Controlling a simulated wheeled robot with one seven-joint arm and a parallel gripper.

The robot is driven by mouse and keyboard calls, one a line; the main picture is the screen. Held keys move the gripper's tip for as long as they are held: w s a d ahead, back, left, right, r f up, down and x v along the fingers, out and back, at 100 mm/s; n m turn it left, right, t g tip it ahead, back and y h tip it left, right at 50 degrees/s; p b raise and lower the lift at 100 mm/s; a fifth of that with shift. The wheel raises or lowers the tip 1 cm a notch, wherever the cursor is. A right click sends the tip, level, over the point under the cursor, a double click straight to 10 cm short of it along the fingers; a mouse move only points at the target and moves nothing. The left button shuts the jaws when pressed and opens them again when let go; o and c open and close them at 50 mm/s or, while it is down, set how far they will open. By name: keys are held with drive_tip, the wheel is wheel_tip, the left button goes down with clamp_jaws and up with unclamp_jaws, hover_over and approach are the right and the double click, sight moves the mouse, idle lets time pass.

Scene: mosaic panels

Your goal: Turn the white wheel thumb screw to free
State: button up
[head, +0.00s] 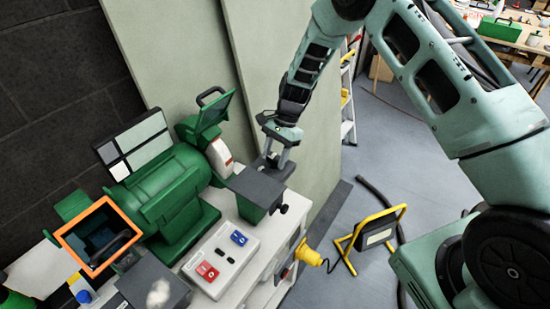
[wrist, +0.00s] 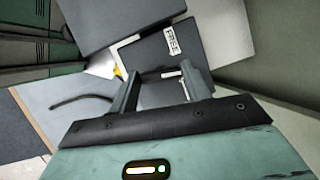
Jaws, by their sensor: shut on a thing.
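My gripper (head: 272,160) reaches down to the dark grey block (head: 256,186) in front of the white wheel (head: 219,157) on the green grinder. In the wrist view my gripper (wrist: 158,75) has its two fingers on either side of a dark grey part, taken to be the white wheel thumb screw (wrist: 158,92). The screw's shape is hard to make out against the equally dark block. A FREE label (wrist: 172,40) lies just beyond the fingertips. A small white label is beside the right finger, too small to read. A black knob (head: 283,208) sticks out at the block's lower right.
The green grinder (head: 170,195) stands on a white bench beside the block. An orange-framed guard (head: 98,236) is at its left end. A switch panel (head: 221,258) lies in front. A yellow work lamp (head: 372,238) and black cable are on the floor.

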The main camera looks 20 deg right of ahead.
drive_tip(key=n+b, duration=0.1)
drive_tip(key=n, duration=0.1)
drive_tip(key=n+g+h+b, duration=0.1)
drive_tip(key=n, duration=0.2)
drive_tip(key=shift+w+f+n+g, duration=0.1)
drive_tip(key=shift+w+n+g, duration=0.1)
drive_tip(key=shift+n+g, duration=0.1)
drive_tip(key=n+h+b, duration=0.1)
drive_tip(key=n, duration=0.1)
drive_tip(key=n+h+b, duration=0.1)
drive_tip(key=n, duration=0.1)
drive_tip(key=shift+a+n+g, duration=0.15)
drive_tip(key=shift+n+g, duration=0.25)
drive_tip(key=shift+n, duration=0.3)
drive_tip(key=o, duration=1)
drive_tip(key=shift+c, duration=0.2)
drive_tip(key=a+b+v, duration=0.1)
drive_tip(key=b+v, duration=0.2)
drive_tip(key=v, duration=1.4)
drive_tip(key=shift+d+r+b, duration=0.25)
drive_tip(key=shift+r+b, duration=0.1)
drive_tip(key=shift+b, duration=0.05)
